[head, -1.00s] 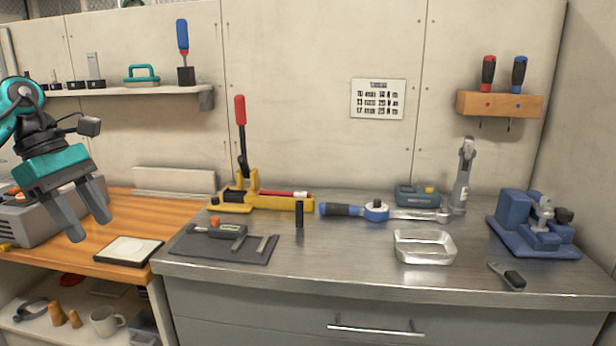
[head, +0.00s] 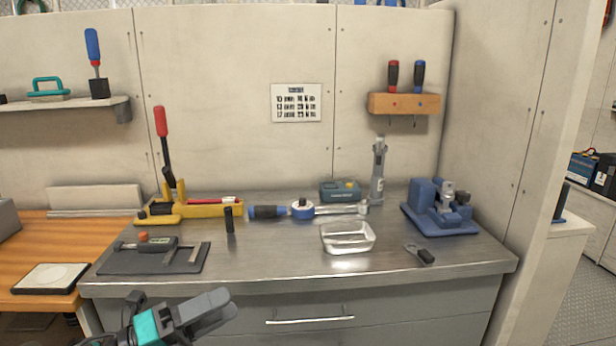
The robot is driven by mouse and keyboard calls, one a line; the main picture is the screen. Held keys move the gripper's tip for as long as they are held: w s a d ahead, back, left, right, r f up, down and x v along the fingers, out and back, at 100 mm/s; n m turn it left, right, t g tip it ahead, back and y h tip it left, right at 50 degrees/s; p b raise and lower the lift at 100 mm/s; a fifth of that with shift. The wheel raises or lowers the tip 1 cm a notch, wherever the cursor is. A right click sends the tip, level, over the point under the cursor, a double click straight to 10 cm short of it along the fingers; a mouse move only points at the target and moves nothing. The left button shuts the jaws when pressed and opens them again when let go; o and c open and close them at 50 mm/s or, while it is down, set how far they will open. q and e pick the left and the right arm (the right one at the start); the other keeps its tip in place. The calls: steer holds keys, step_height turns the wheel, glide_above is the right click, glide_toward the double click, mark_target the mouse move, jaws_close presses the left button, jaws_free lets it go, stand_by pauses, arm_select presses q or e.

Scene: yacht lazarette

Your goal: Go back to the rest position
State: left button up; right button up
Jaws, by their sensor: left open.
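My left gripper (head: 203,309) is low in the head view, in front of the drawer front below the steel counter (head: 290,262). Its grey fingers point right, and nothing shows between them. It is open, though the two fingers partly overlap from this angle. It appears clear of the counter edge. My right gripper is out of view.
The counter carries a yellow press with a red handle (head: 161,122), a dark mat (head: 120,263), a torque wrench (head: 301,209), a clear tray (head: 347,249) and a blue vise (head: 440,215). A drawer handle (head: 309,320) juts out below. Floor shows at right.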

arm_select(q)
steer(key=s+a+f+n+y, duration=0.1)
steer(key=s+f+n+y, duration=0.7)
steer(key=f+n, duration=0.4)
steer(key=s+a+f+n+y+p, duration=0.1)
steer(key=s+f+n+y, duration=0.7)
steer(key=n, duration=1.2)
step_height(320, 180, down, 4)
steer(key=shift+s+a+f+t+p, duration=0.1)
steer(key=shift+s+a+t+p, duration=0.2)
steer(key=shift+a+t, duration=0.1)
